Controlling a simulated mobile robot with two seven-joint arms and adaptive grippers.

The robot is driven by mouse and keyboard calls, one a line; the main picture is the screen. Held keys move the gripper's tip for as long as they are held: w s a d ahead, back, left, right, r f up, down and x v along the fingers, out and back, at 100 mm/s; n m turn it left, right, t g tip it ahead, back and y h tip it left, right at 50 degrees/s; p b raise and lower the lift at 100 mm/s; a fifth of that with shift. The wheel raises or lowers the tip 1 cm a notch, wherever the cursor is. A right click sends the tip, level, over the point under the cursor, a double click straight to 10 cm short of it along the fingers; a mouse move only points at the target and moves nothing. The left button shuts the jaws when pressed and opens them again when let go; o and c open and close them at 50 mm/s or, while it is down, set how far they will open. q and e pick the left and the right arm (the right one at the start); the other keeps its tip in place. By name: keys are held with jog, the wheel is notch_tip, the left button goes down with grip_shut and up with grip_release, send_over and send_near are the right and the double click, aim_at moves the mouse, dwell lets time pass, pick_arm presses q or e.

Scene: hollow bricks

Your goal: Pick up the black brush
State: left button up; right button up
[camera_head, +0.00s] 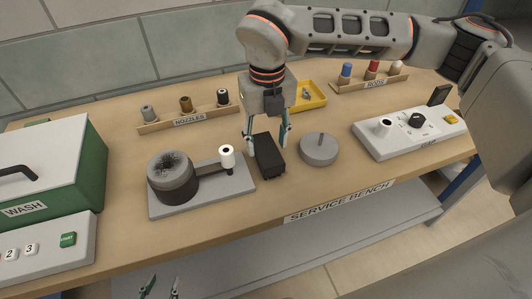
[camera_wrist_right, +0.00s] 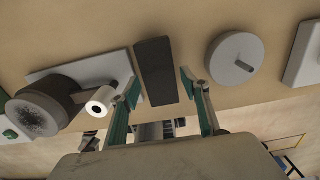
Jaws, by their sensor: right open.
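The black brush (camera_head: 270,161) appears as a dark block on the bench, between the round grey disc and the grey plate fixture; any bristles are hidden. My right gripper (camera_head: 268,136) points down over its far end, open, with one finger on each side. In the right wrist view the brush (camera_wrist_right: 155,70) lies between the spread fingers of the right gripper (camera_wrist_right: 159,84), with gaps on both sides. My left gripper (camera_head: 164,282) shows only its fingertips at the bottom edge, spread apart and empty, in front of the bench.
The grey plate fixture (camera_head: 210,195) with a dark cylinder and white roller is left of the brush. The grey disc with a pin (camera_head: 318,151) is close right. Behind are the nozzle rack (camera_head: 190,121) and yellow tray (camera_head: 322,99). A white control panel (camera_head: 385,150) stands right, the wash box (camera_head: 45,190) left.

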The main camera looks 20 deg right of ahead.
aim_at(267, 149)
notch_tip(267, 149, down, 4)
jog(key=shift+f, duration=0.15)
jog(key=shift+c, duration=0.4)
jog(key=c, duration=0.9)
jog(key=shift+o, duration=0.2)
notch_tip(267, 149, up, 20)
